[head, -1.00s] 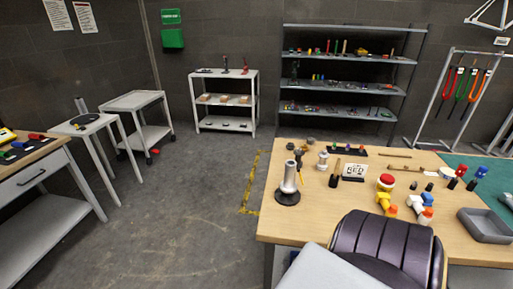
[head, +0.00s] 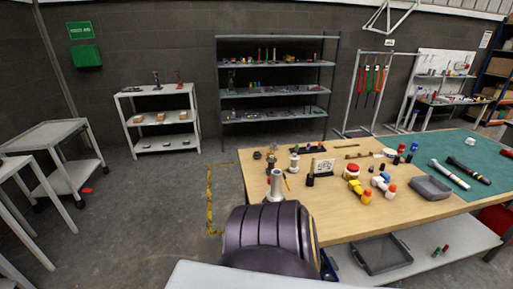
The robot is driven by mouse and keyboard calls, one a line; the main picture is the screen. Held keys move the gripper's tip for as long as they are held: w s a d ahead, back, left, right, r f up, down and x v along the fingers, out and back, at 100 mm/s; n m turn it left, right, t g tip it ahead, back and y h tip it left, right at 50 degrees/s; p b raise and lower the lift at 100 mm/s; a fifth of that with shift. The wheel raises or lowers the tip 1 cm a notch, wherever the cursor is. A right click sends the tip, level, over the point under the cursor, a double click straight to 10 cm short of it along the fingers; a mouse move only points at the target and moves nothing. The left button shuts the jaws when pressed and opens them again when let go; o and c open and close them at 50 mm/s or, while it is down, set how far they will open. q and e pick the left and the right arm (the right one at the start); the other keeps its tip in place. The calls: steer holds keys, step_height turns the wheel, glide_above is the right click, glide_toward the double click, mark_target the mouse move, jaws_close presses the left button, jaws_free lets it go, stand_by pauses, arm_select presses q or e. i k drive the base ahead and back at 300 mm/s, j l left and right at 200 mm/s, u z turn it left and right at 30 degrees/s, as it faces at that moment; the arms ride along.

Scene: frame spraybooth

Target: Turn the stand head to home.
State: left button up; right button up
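No label marks the stand head in the head view. A short silver upright post (head: 275,185) near the left front corner of the wooden table (head: 310,208) may be part of a stand. Its lower end is hidden behind a dark rounded shape in the foreground. I cannot tell which way any stand head is turned. A light bare frame (head: 390,17) hangs at the top of the view. Neither of my grippers shows.
A white shelf cart (head: 160,116) and grey shelving (head: 275,95) stand behind. Floor left of the table is open.

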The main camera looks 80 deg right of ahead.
mark_target(275, 193)
steer(key=i+z, duration=0.3)
steer(key=i+j+z, duration=0.25)
steer(key=i, duration=0.2)
steer(key=i+l+z, duration=0.1)
steer(key=i+z, duration=0.55)
steer(key=z, duration=0.2)
steer(key=i+z, duration=0.65)
steer(key=z, duration=0.15)
steer(key=i+z, duration=0.2)
steer(key=z, duration=0.2)
steer(key=i+z, duration=0.25)
steer(key=z, duration=0.2)
steer(key=i+z, duration=0.15)
steer(key=z, duration=0.25)
steer(key=i+j+z, duration=0.1)
steer(key=z, duration=0.3)
steer(key=i+z, duration=0.15)
steer(key=z, duration=0.25)
steer(key=i+j+z, duration=0.1)
steer(key=z, duration=0.35)
steer(key=i+z, duration=0.4)
steer(key=z, duration=0.25)
